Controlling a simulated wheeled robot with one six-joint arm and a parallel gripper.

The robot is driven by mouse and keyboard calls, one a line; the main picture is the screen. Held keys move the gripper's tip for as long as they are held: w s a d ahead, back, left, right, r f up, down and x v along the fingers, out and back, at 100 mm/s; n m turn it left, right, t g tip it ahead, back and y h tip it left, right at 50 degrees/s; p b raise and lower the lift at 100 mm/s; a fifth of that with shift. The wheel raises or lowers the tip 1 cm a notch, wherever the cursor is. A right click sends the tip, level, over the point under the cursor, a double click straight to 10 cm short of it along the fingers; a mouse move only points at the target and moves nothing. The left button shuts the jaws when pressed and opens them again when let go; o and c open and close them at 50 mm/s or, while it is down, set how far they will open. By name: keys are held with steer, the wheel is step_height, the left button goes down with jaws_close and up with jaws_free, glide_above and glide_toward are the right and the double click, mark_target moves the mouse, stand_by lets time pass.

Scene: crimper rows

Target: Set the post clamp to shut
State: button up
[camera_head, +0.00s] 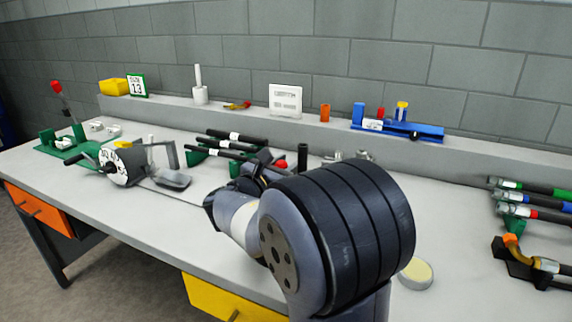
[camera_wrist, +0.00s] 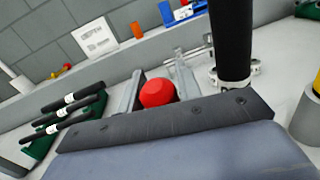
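A black upright post (camera_wrist: 231,40) stands right of centre in the wrist view, with a pale metal collar (camera_wrist: 236,76) around its foot. In the head view the post (camera_head: 302,157) shows just beyond my arm. A red ball knob (camera_wrist: 157,93) is left of the post; it also shows in the head view (camera_head: 282,164). Whether it belongs to the post's clamp is hidden. My gripper (camera_wrist: 160,76) appears open, with a grey finger on each side of the knob. I cannot tell whether either finger touches it. My arm covers much of this area in the head view.
Dark rods on green holders (camera_head: 225,146) lie left of the gripper. A dial device (camera_head: 122,165) stands farther left. A blue fixture (camera_head: 398,130) is on the back ledge. A pale round disc (camera_head: 416,273) lies near the front.

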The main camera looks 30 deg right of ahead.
jaws_close()
steer(key=shift+f, duration=0.1)
steer(key=shift+s+a+f+b, duration=0.1)
steer(key=shift+a+f+b, duration=0.05)
steer(key=shift+b, duration=0.45)
steer(key=shift+s+a+f+h+b, duration=0.25)
steer(key=shift+h+b, duration=0.35)
steer(key=shift+b, duration=0.55)
steer(key=a+h+b, duration=0.1)
steer(key=b, duration=0.1)
steer(key=s+t+h+b, duration=0.1)
steer(key=b, duration=0.2)
steer(key=shift+s+a+f+m+t, duration=0.2)
steer(key=shift+a+m+t, duration=0.1)
steer(key=shift+a, duration=0.1)
steer(key=shift+s+a+r+h+b, duration=0.2)
steer(key=shift+a+h+b, duration=0.1)
steer(key=shift+h+b, duration=0.25)
